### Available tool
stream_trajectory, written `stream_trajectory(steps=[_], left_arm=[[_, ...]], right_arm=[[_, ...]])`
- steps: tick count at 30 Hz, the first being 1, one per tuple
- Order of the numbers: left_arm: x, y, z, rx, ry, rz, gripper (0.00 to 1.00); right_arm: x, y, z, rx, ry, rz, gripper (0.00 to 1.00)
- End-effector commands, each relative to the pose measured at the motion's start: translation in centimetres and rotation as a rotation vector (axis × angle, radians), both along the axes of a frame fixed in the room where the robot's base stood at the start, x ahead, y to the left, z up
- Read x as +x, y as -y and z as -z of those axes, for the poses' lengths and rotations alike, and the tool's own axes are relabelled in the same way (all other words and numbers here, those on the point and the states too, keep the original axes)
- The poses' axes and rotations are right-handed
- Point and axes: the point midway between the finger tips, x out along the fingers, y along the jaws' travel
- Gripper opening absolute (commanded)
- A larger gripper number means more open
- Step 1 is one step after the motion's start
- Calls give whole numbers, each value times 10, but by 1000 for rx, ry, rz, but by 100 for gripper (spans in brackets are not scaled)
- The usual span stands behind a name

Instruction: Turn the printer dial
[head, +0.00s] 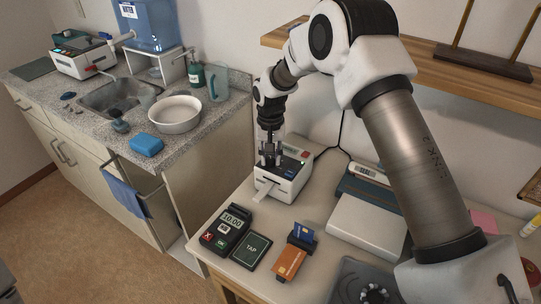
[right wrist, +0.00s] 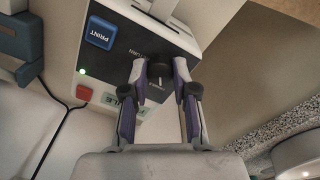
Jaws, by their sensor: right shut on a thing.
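The printer (head: 281,182) is a small white box with a dark top panel and a paper strip at its front, on the table in the head view. In the right wrist view the printer's panel (right wrist: 112,60) shows a blue PRINT button (right wrist: 100,32), a green light and a red square. The dark round dial (right wrist: 158,72) sits between my right gripper's fingertips (right wrist: 161,70). My right gripper (head: 270,158) points down at the panel and is shut on the dial. The fingers partly cover the dial and the labels around it. My left gripper is not in view.
A card terminal (head: 227,227), a TAP pad (head: 252,251) and an orange card reader (head: 289,262) lie in front of the printer. A white scale (head: 365,222) stands to its right. A counter with a sink (head: 118,96) and white bowl (head: 175,113) is at left.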

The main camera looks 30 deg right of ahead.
Motion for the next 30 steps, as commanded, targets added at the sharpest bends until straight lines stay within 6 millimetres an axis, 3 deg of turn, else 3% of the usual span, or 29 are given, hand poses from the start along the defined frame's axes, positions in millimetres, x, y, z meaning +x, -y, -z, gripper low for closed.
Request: stream_trajectory(steps=[8, 30], left_arm=[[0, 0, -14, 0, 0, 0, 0], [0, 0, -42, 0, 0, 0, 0]], right_arm=[[0, 0, -2, 0, -1, -151, 0], [0, 0, 0, -1, 0, -812, 0]])
